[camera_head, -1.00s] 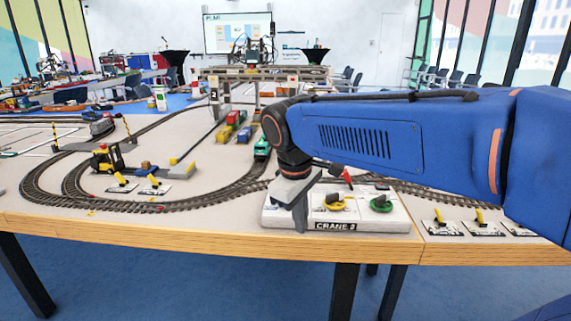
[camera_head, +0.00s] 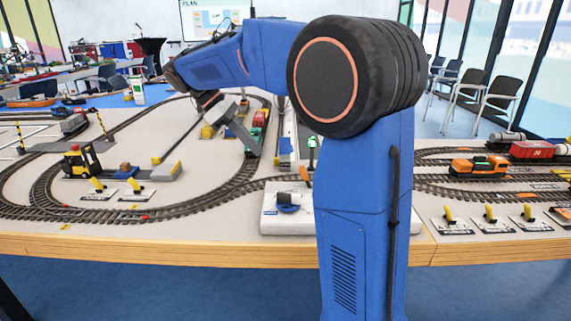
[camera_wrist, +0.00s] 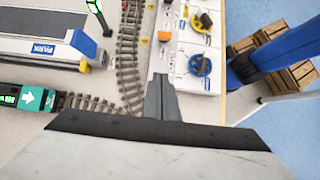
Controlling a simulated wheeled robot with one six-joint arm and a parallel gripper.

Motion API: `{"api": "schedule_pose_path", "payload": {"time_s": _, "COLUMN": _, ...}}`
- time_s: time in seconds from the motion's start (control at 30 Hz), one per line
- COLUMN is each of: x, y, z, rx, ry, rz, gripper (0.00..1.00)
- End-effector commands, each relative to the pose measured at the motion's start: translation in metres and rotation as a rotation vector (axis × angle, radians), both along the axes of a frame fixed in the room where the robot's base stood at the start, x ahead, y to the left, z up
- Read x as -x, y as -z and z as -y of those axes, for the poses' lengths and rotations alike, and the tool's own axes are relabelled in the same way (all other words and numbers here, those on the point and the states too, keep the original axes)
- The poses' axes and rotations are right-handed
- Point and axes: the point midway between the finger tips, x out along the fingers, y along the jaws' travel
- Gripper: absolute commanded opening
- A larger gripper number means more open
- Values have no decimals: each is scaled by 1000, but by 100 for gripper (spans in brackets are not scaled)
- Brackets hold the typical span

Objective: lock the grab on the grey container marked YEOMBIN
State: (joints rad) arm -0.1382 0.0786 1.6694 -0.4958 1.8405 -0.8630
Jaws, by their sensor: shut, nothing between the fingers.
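I cannot make out a grey container marked YEOMBIN or its grab in either view. A white control panel (camera_head: 272,222) stands at the table's front edge, partly hidden behind my arm. It has a blue knob (camera_head: 288,207). The wrist view shows the panel (camera_wrist: 182,72) with the blue knob (camera_wrist: 199,65) and a yellow knob (camera_wrist: 202,22). My gripper (camera_head: 252,150) is shut and empty, pointing down beyond the panel in the head view. In the wrist view my gripper (camera_wrist: 160,78) shows beside the panel, apart from the blue knob.
Curved track (camera_head: 130,213) covers the table's left part, with a yellow forklift (camera_head: 80,160). In the wrist view a teal locomotive (camera_wrist: 33,98) and a pad marked PARK (camera_wrist: 45,48) lie left. An orange locomotive (camera_head: 480,166) stands right.

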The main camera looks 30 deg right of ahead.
Motion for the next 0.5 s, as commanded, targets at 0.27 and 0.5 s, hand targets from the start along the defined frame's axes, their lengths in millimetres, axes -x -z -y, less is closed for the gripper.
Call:
{"api": "schedule_pose_path", "payload": {"time_s": 0.27, "x": 0, "y": 0, "z": 0, "rx": 1, "ry": 0, "rz": -1, "gripper": 0}}
{"api": "schedule_pose_path", "payload": {"time_s": 0.5, "x": 5, "y": 11, "z": 8, "rx": 0, "ry": 1, "rz": -2, "gripper": 0}}
